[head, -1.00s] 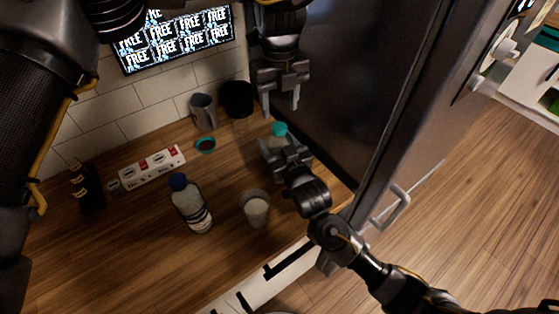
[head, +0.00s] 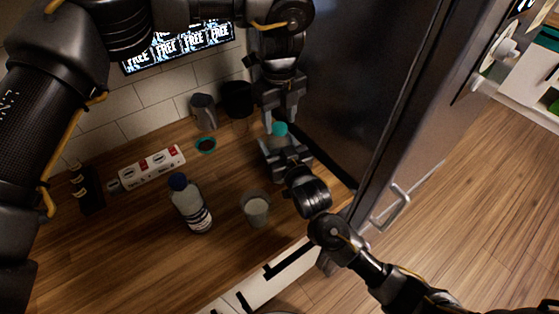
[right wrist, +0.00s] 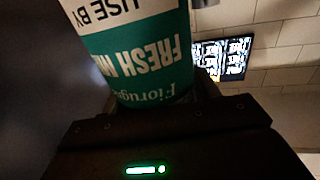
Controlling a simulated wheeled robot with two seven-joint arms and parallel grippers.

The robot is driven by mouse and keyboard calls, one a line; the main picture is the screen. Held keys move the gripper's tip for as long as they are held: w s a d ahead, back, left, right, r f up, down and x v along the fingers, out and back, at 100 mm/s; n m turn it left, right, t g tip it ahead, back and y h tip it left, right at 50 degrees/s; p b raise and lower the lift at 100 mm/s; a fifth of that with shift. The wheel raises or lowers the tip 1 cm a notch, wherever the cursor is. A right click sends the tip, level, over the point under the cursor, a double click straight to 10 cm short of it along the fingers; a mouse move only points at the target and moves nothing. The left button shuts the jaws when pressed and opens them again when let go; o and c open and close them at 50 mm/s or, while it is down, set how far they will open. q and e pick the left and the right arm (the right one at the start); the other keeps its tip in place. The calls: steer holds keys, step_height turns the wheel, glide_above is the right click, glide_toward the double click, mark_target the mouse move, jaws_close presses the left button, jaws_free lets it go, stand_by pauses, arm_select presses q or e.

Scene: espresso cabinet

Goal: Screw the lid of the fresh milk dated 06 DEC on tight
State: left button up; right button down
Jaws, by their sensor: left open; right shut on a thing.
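The fresh milk bottle with its teal lid (head: 280,129) stands upright on the counter near the dark fridge. In the right wrist view its label (right wrist: 145,60) reads "FRESH MI" and "USE BY", upside down; the date is out of sight. My right gripper (head: 281,150) is shut on the bottle's body from the front. My left gripper (head: 281,121) is pointing down directly over the lid, open, with its fingertips at lid height on either side. Whether the fingers touch the lid cannot be told. Most of the bottle is hidden by my right gripper.
A bottle with a dark blue cap (head: 190,205) and a glass (head: 256,209) stand at the front. The fridge (head: 365,85) closes off the right.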

arm_select(q)
steer(key=shift+f, duration=1.2)
steer(key=c, duration=1)
steer(key=shift+m, duration=0.7)
steer(key=o, duration=1.2)
step_height(320, 180, up, 12)
